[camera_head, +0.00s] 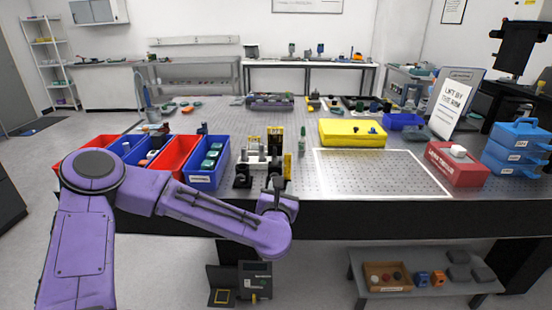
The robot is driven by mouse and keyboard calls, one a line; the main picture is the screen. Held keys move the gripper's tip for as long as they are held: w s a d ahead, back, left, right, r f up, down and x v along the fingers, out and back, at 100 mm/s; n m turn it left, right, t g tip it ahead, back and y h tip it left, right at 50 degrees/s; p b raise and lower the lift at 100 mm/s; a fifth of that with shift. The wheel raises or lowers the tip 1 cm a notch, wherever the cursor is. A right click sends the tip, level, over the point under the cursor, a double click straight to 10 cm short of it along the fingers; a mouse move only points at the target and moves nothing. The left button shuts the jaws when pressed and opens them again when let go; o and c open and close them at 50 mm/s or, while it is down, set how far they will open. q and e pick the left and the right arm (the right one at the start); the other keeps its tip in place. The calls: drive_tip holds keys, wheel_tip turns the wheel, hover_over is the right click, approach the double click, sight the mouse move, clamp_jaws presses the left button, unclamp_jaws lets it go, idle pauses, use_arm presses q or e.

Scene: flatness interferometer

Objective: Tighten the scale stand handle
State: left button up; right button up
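On the near edge of the dark optical table stands a white and black stand assembly (255,158) with upright yellow scale plates (287,166). It looks like the scale stand, but its handle is too small to make out. My purple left arm comes in from the left and ends just in front of this assembly. My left gripper (281,191) is a small dark shape above the wrist, close to the foot of the yellow scale. Its fingers are mostly hidden, and I cannot tell whether it touches the stand. My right gripper is out of view.
Red and blue bins (205,163) stand left of the stand, partly behind my arm. A small bottle (302,141) stands to its right, near a yellow case (352,132). A white-outlined area (375,175) is bare. A red box (456,166) and blue trays (518,147) stand at right.

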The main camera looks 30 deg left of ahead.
sight(275, 151)
use_arm(q)
drive_tip(key=w+a+r+n+p, duration=0.1)
drive_tip(key=w+a, duration=0.1)
drive_tip(key=w, duration=0.1)
drive_tip(key=w+a+r+n+y+p, duration=0.1)
drive_tip(key=w+a+r, duration=0.1)
drive_tip(key=a, duration=0.1)
drive_tip(key=w+a+r+n+p, duration=0.1)
drive_tip(key=w+a, duration=0.1)
drive_tip(key=w, duration=0.1)
drive_tip(key=shift+w+a+r+n+y+p, duration=0.15)
drive_tip(key=shift+w+a+n+y+p, duration=0.15)
drive_tip(key=shift+w+a+y+p, duration=0.1)
drive_tip(key=shift+w+a, duration=0.1)
drive_tip(key=shift+w, duration=0.15)
drive_tip(key=shift+c, duration=0.3)
clamp_jaws()
